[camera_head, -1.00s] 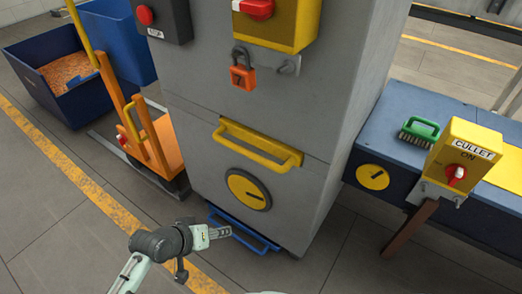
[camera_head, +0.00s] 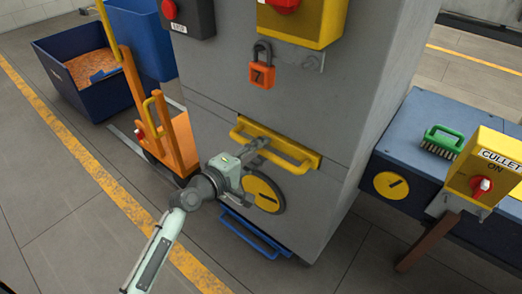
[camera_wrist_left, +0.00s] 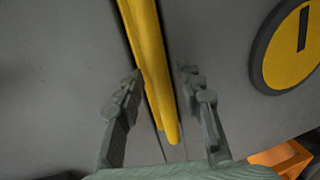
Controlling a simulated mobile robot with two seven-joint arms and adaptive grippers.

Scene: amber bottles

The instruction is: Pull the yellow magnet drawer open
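The yellow drawer handle (camera_head: 285,152) is a bar across the front of the grey cabinet (camera_head: 330,195), above a round yellow dial (camera_head: 262,193). My left gripper (camera_head: 257,146) is at the left part of the handle bar. In the left wrist view, the yellow bar (camera_wrist_left: 152,65) runs between the two fingers of my left gripper (camera_wrist_left: 160,75). The fingers are spread, with gaps to the bar visible. The drawer front looks flush with the cabinet. My right gripper is not in view.
A blue handle (camera_head: 250,235) sits low on the cabinet. An orange padlock (camera_head: 262,72) hangs above the yellow handle. An orange trolley (camera_head: 172,140) stands to the left. A blue bench with a green brush (camera_head: 443,141) and a yellow cullet box (camera_head: 485,165) is at right.

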